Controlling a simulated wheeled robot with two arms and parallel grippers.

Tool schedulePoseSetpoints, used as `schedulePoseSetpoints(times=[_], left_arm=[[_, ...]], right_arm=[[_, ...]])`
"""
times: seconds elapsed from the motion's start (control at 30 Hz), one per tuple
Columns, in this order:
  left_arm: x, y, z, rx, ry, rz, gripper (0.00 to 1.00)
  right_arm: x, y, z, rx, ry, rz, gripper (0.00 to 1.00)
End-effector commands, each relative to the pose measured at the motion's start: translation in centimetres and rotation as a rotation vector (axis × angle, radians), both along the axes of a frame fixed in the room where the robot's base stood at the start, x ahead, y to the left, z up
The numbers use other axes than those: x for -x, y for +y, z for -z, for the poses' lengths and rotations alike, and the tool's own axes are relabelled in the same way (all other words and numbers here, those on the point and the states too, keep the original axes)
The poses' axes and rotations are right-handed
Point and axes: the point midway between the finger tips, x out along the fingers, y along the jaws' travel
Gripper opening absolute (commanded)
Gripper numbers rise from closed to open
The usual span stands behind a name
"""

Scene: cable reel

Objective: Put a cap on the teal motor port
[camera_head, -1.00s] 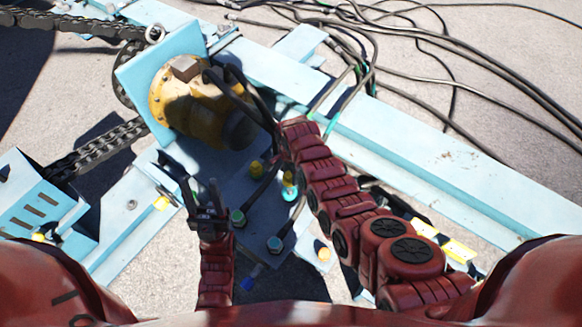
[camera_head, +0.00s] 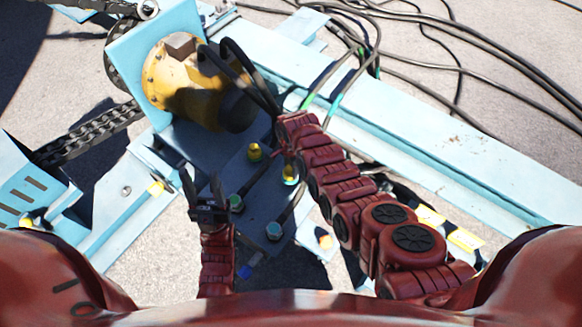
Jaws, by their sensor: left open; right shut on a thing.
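The yellow motor (camera_head: 172,82) sits on a light-blue bracket, with black hoses (camera_head: 240,68) looping from it. Below it, a dark plate (camera_head: 236,180) carries two yellow caps or fittings, one (camera_head: 254,151) at left and one (camera_head: 289,168) with teal at its base. A green fitting (camera_head: 235,203) and a teal-blue fitting (camera_head: 273,231) with dark hoses are nearer. I cannot make out the teal motor port. My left gripper (camera_head: 203,188) is open and empty, left of the green fitting.
A light-blue beam (camera_head: 420,142) runs to the right, with green- and teal-banded hoses (camera_head: 337,100) over it. Black cables (camera_head: 435,75) lie on the ground behind. Chains (camera_head: 92,135) and a blue box (camera_head: 30,190) stand at left.

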Motion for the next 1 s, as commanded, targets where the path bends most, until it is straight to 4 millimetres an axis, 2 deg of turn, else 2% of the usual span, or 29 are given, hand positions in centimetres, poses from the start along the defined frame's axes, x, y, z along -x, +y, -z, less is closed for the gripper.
schedulePoseSetpoints(times=[0.77,0.8,0.97,1.0], left_arm=[[0.0,0.0,0.89,0.0,0.0,0.0,0.5],[0.0,0.0,0.78,0.0,0.0,0.0,0.5],[0.0,0.0,0.76,0.0,0.0,0.0,0.5],[0.0,0.0,0.75,0.0,0.0,0.0,0.5]], right_arm=[[0.02,-0.03,0.67,0.0,-0.001,0.0,0.0],[0.03,-0.04,0.57,0.0,0.0,0.0,0.64],[0.02,-0.03,0.54,0.0,0.0,0.0,0.93],[0.03,-0.04,0.54,0.0,0.0,0.0,0.93]])
